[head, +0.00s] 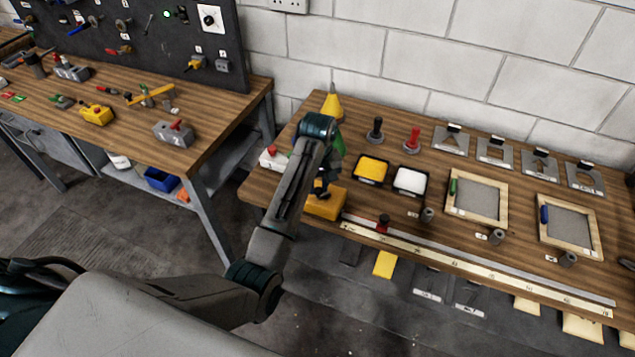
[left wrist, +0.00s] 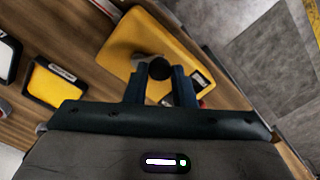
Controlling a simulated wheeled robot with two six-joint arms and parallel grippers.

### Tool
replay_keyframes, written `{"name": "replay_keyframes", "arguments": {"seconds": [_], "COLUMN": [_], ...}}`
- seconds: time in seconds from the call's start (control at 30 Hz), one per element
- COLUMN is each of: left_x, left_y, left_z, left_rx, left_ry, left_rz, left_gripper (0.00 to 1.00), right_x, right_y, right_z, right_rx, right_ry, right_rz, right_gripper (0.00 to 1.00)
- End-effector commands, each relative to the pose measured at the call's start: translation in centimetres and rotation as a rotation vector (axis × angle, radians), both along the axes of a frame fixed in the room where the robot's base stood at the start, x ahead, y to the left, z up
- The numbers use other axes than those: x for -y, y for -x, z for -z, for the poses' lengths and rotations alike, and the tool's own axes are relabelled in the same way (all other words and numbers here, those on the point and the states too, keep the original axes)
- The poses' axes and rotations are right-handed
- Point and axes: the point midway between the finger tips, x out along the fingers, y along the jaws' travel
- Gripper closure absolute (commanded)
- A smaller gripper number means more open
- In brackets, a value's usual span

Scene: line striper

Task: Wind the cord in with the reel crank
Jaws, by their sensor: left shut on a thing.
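A yellow box (head: 326,207) sits at the near left edge of the right-hand table, partly hidden by my left arm. In the left wrist view it is the yellow body (left wrist: 182,44) with a small label at one side. A dark round crank knob (left wrist: 160,68) stands up from it, with a pale part beside it. My left gripper (head: 321,188) is over the box, its fingers (left wrist: 159,82) on either side of the knob and shut on it. The cord cannot be made out. My right gripper is not in view.
A yellow cone (head: 332,103) stands behind my arm. A yellow pad (head: 372,169) and a white pad (head: 410,181) lie to the right. A long ruler rail (head: 480,262) runs along the front edge. Another workbench (head: 215,128) stands at left, with a floor gap between.

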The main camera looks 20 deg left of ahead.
Motion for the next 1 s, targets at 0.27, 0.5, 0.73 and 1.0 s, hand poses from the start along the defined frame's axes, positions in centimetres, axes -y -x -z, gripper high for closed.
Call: {"name": "replay_keyframes", "arguments": {"seconds": [0.27,0.5,0.73,1.0], "left_x": [0.25,0.32,0.33,0.32], "left_y": [0.36,0.40,0.39,0.34], "left_z": [0.23,0.23,0.24,0.17], "left_rx": [-0.006,-0.006,-0.007,-0.004], "left_ry": [0.000,0.000,0.001,0.001], "left_rz": [-0.100,-0.126,-0.126,-0.126], "left_gripper": [1.00,1.00,1.00,0.55], "right_x": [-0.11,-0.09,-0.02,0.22], "right_y": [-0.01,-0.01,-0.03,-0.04], "right_z": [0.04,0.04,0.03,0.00], "right_rx": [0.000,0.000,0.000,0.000], "right_ry": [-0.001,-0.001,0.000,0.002], "right_rz": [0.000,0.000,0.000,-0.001], "right_gripper": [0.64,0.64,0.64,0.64]}}
